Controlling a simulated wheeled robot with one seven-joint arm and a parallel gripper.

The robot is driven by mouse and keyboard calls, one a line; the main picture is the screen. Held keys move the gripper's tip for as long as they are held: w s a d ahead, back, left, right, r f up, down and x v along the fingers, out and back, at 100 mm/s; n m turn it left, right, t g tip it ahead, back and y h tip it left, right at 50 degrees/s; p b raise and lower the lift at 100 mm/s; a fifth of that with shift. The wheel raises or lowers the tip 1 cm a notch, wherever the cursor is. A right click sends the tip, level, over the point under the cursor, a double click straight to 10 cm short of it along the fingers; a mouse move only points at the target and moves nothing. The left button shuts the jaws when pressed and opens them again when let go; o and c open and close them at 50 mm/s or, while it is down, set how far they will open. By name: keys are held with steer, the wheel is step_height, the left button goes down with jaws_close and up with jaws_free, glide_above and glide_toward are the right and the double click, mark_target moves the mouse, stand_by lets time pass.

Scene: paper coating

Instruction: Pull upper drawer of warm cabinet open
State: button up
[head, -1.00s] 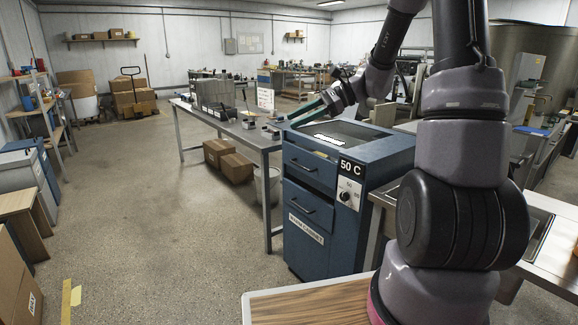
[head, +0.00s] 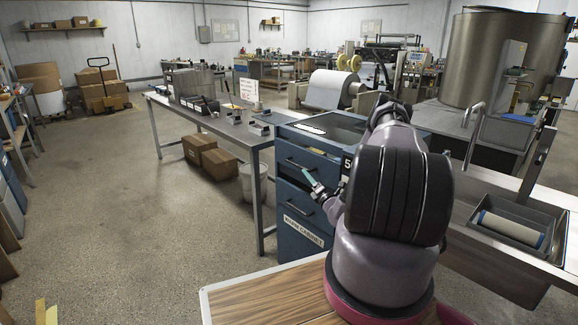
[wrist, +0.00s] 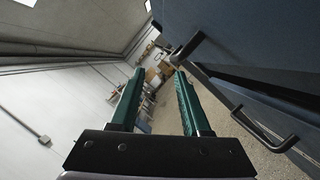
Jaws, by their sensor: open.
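The blue warm cabinet (head: 290,237) stands left of my arm, its label on the lower front.
A metal table (head: 215,122) with small items stands left of the cabinet, with cardboard boxes (head: 222,160) and a pale bin (head: 252,183) beneath. A wood-topped surface (head: 270,298) is in front. A sink counter (head: 510,245) is at right.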

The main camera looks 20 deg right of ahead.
mark_target(299, 167)
steer(key=shift+m+h, duration=0.7)
steer(key=shift+h, duration=0.2)
steer(key=x, duration=0.3)
steer(key=f+x, duration=0.1)
steer(key=x, duration=0.3)
steer(key=f+x, duration=0.1)
steer(key=x, duration=0.2)
steer(key=shift+w+d+f, duration=0.1)
steer(key=shift+w+d, duration=0.2)
steer(key=shift+w, duration=0.1)
jaws_close()
